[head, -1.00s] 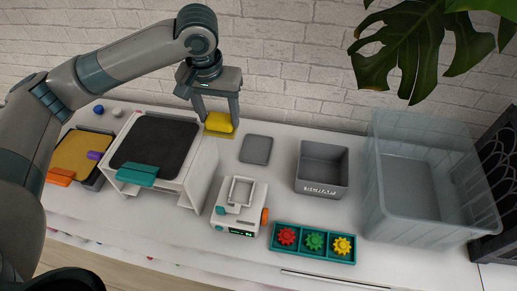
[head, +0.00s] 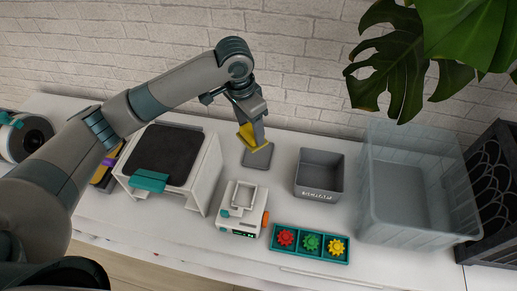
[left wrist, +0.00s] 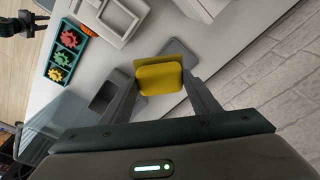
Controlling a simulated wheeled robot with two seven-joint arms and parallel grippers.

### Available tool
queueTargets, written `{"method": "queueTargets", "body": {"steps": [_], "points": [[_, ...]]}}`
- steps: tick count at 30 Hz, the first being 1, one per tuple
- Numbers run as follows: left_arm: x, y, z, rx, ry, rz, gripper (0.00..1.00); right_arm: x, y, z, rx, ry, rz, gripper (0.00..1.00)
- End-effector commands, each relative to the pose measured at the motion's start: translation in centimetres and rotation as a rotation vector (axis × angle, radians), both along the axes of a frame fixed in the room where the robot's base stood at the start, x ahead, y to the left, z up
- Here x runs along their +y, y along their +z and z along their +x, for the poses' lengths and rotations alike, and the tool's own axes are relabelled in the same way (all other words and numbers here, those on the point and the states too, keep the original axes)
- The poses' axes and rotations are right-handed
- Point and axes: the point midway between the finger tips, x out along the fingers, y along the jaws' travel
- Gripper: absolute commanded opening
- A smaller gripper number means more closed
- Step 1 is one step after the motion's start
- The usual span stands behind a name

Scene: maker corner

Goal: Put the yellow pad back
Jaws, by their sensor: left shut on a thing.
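My left gripper (head: 252,133) is shut on the yellow pad (head: 247,136) and holds it tilted above the table. In the left wrist view the yellow pad (left wrist: 160,78) sits between the two fingers. A flat grey rounded plate (head: 258,157) lies on the table just below the held pad. In the left wrist view part of the grey plate (left wrist: 174,48) shows past the pad's edge. I cannot tell whether pad and plate touch.
A grey bin (head: 320,176) stands right of the plate, with a large clear tub (head: 405,200) beyond it. A white device (head: 240,208) and a teal tray of gears (head: 309,258) stand in front. A white stand with a dark top (head: 207,175) is at left.

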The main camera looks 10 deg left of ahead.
Motion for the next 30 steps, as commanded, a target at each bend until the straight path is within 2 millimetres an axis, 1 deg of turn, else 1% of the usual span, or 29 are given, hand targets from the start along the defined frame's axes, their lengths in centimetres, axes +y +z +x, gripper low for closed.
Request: {"method": "queueTargets", "body": {"steps": [1, 9, 18, 24, 30], "points": [[-0.6, 0.2, 0.0, 0.004, -0.052, -0.003, 0.35, 0.0, 1.2, 0.0, 0.000, 0.000, 0.000, 0.31], [-3.1, -1.8, 0.0, 0.002, -0.357, -0.002, 0.35, 0.4, 4.3, 0.0, 0.000, -0.001, 0.004, 0.31], [-5.4, -4.4, -1.0, 0.001, -0.676, -0.006, 0.35, 0.6, 7.5, 0.1, -0.001, -0.001, 0.006, 0.31], [-6.2, -5.8, -1.7, 0.000, -0.808, -0.007, 0.35, 0.6, 8.5, 0.1, -0.001, 0.000, 0.006, 0.31], [-6.5, -6.3, -1.9, -0.001, -0.853, -0.007, 0.35, 0.5, 8.7, 0.1, -0.001, -0.001, 0.005, 0.31]]}}
